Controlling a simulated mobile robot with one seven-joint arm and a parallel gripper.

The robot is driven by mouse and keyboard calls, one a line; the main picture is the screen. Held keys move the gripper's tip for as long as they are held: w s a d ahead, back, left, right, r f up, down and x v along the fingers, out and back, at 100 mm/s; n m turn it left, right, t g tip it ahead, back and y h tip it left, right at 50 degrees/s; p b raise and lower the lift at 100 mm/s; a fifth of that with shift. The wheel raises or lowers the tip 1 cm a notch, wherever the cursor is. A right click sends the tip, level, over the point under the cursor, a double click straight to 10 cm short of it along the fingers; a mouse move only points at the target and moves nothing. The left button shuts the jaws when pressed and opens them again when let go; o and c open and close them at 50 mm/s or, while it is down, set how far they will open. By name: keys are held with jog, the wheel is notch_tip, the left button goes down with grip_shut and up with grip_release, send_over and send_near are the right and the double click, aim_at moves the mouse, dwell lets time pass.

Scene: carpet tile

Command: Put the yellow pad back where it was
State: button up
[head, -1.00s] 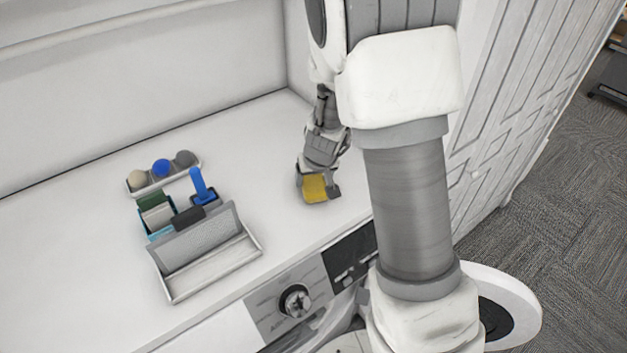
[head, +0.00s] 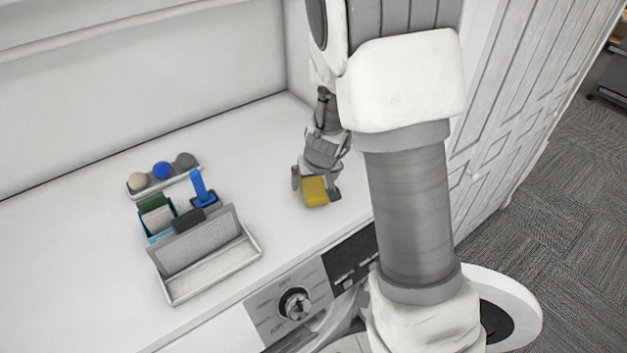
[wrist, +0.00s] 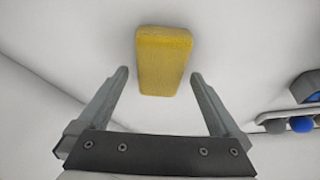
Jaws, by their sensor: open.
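The yellow pad (head: 314,191) lies on the white counter, to the right of the holders. It also shows in the wrist view (wrist: 163,60), lying just beyond my fingertips and roughly centred between them. My gripper (head: 316,187) is open, pointing down at the pad from above, with one finger to each side. In the wrist view my gripper (wrist: 159,77) has nothing between its fingers except the near end of the pad, and a gap shows on both sides. I cannot tell the exact height of the fingertips above the counter.
On the counter (head: 100,215) at left stand a tray with three balls (head: 162,171), a teal holder with green and grey pads (head: 157,216), a blue-handled tool (head: 202,190) and a grey tray with an upright mesh panel (head: 215,270). A washer dial (head: 295,304) is below the front edge.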

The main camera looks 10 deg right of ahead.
jog(key=s+a+r+y+p, duration=0.1)
jog(key=s+r+p, duration=0.1)
jog(key=s+r, duration=0.7)
jog(key=s+a+r+y+p, duration=0.1)
jog(key=s+r, duration=0.4)
jog(key=r, duration=0.7)
jog(key=s+d+r+h, duration=0.2)
jog(key=s+r, duration=0.3)
jog(key=s, duration=0.6)
jog(key=shift+s+r+t, duration=0.25)
jog(key=shift+s+t, duration=0.05)
jog(key=shift+t, duration=0.1)
jog(key=shift+f, duration=0.1)
notch_tip(320, 180, down, 4)
jog(key=b, duration=0.4)
jog(key=shift+f, duration=0.2)
